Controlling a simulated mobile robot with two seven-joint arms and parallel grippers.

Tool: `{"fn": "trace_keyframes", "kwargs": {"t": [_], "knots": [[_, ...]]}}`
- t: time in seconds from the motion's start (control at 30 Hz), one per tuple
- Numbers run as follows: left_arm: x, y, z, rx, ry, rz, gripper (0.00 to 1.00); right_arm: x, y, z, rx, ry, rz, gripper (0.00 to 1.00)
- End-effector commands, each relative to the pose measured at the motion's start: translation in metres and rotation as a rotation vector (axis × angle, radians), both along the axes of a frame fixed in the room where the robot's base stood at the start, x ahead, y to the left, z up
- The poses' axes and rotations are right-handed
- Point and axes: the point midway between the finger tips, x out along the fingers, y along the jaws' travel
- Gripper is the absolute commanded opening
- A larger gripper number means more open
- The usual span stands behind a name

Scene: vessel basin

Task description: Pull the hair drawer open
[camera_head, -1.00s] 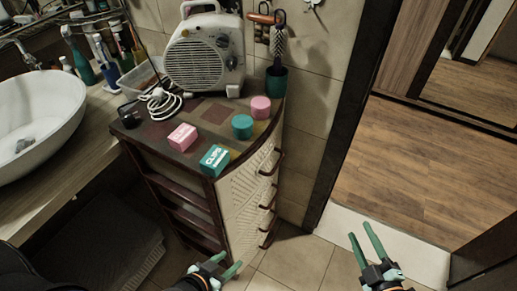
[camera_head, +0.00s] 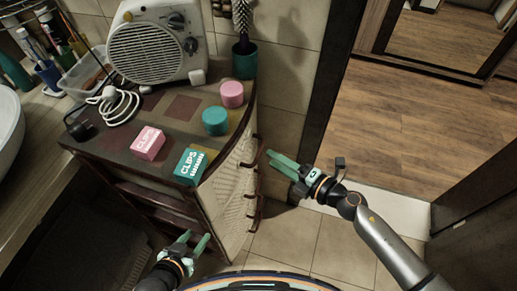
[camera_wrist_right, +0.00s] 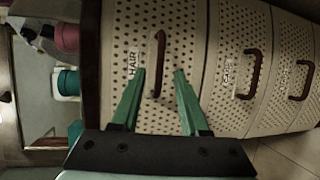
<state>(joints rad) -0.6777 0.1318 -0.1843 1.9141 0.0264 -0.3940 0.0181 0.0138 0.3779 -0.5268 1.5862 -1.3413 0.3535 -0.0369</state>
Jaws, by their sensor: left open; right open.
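The hair drawer (camera_wrist_right: 190,50) is the perforated cream drawer with a "HAIR" label at the top of the cabinet (camera_head: 225,190). It looks shut. Its dark red handle (camera_wrist_right: 158,62) shows in the right wrist view between the green fingertips of my right gripper (camera_wrist_right: 160,74); whether the fingers reach around it is unclear. In the head view the right gripper (camera_head: 269,158) is open just right of the top handle (camera_head: 260,151). My left gripper (camera_head: 194,238) is open and empty, low in front of the cabinet's open-shelved side.
On the cabinet top stand a pink box (camera_head: 148,143), a teal clips box (camera_head: 190,165), teal (camera_head: 215,121) and pink (camera_head: 232,94) round containers, and a fan heater (camera_head: 150,45). Lower drawers have similar handles (camera_wrist_right: 254,75). Floor right of the cabinet is clear.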

Motion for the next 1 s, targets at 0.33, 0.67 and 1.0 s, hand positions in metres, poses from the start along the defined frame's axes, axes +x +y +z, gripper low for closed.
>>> {"fn": "trace_keyframes", "kwargs": {"t": [0.33, 0.67, 1.0], "knots": [[0.000, 0.000, -0.006, 0.000, 0.001, 0.000, 0.50, 0.036, 0.042, -0.011, 0.002, 0.001, -0.001, 0.45], [-0.001, 0.000, -0.007, 0.000, 0.001, 0.000, 0.50, 0.041, 0.047, -0.012, 0.001, 0.001, -0.001, 0.45], [-0.001, 0.000, -0.007, 0.000, 0.001, 0.000, 0.50, 0.041, 0.047, -0.012, 0.001, 0.001, -0.001, 0.15]]}}
